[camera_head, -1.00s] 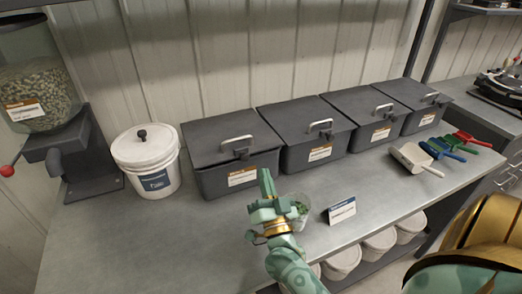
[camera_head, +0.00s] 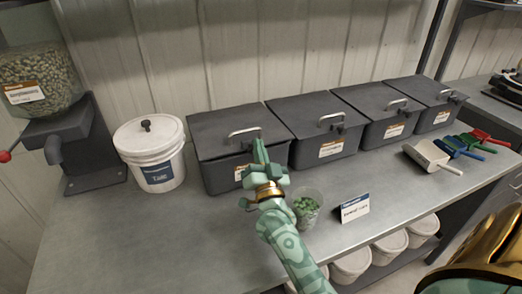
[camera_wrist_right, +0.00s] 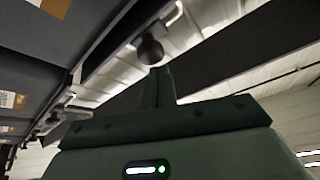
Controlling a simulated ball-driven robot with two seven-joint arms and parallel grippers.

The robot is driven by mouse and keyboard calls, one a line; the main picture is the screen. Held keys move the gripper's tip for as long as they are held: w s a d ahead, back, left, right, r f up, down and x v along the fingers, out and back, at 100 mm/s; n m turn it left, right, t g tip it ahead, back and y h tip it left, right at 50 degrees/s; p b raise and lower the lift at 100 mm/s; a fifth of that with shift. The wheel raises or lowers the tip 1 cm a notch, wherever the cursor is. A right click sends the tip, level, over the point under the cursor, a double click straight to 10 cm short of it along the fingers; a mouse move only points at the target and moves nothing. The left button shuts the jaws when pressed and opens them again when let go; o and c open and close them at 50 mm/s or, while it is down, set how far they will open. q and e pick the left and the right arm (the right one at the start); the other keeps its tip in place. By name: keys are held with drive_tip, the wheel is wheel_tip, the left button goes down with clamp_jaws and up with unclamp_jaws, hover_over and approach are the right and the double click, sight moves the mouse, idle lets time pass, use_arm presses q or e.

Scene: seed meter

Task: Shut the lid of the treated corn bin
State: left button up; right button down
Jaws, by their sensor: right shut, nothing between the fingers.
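Several dark grey lidded bins stand in a row; their label text is too small to read, so I cannot tell which holds treated corn. The leftmost bin (camera_head: 218,178) has a flat lid (camera_head: 225,127) with a metal handle (camera_head: 244,132); it looks down on the bin, though a small gap cannot be ruled out. My right gripper (camera_head: 259,150) is shut and empty, pointing up at this bin's front edge and partly covering its label. In the right wrist view, the fingers (camera_wrist_right: 158,88) are just below a black knob (camera_wrist_right: 150,49) by a metal handle. My left gripper is out of view.
A clear cup of green pellets (camera_head: 306,208) stands right of my right forearm, beside a small sign (camera_head: 354,208). A white lidded bucket (camera_head: 152,155) and a seed hopper (camera_head: 40,80) are at left. Scoops (camera_head: 430,157) lie at right. The left front bench is clear.

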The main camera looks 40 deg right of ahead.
drive_tip(key=f, duration=0.2)
drive_tip(key=f+b, duration=0.1)
drive_tip(key=shift+s+f, duration=0.1)
drive_tip(key=shift+s, duration=0.15)
drive_tip(key=shift+f, duration=0.2)
